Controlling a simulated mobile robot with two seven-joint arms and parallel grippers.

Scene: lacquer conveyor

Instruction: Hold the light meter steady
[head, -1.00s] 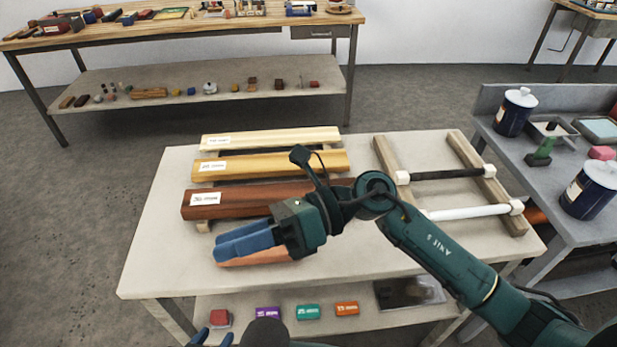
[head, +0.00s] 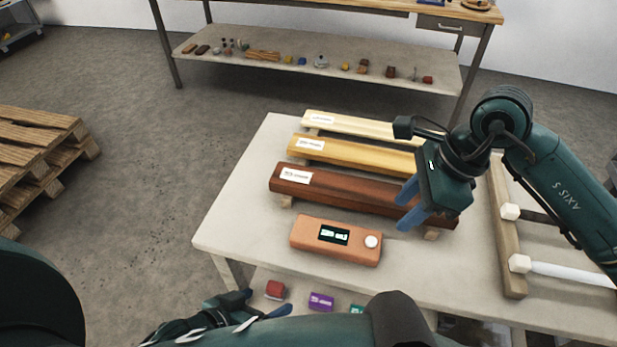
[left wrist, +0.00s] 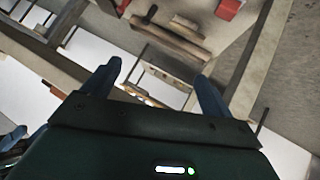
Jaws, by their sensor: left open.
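The light meter (head: 335,250) is an orange-brown box with a lit dark display and a white round knob. It lies flat on the pale table near the front edge, in the head view. My right gripper (head: 410,205) is above and to the right of it, apart from it, its blue fingers spread and empty. My left gripper (head: 260,305) is low in front of the table edge, nearer me than the meter and apart from it. The left wrist view shows its open fingers (left wrist: 160,75) with nothing between them.
Behind the meter lie a dark red bar (head: 345,200), a yellow bar (head: 350,152) and a pale bar (head: 365,126), each labelled. A wooden frame (head: 508,250) with rods stands at the right. Small coloured blocks, one red (head: 275,290), sit on the lower shelf. A pallet (head: 40,150) is on the floor.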

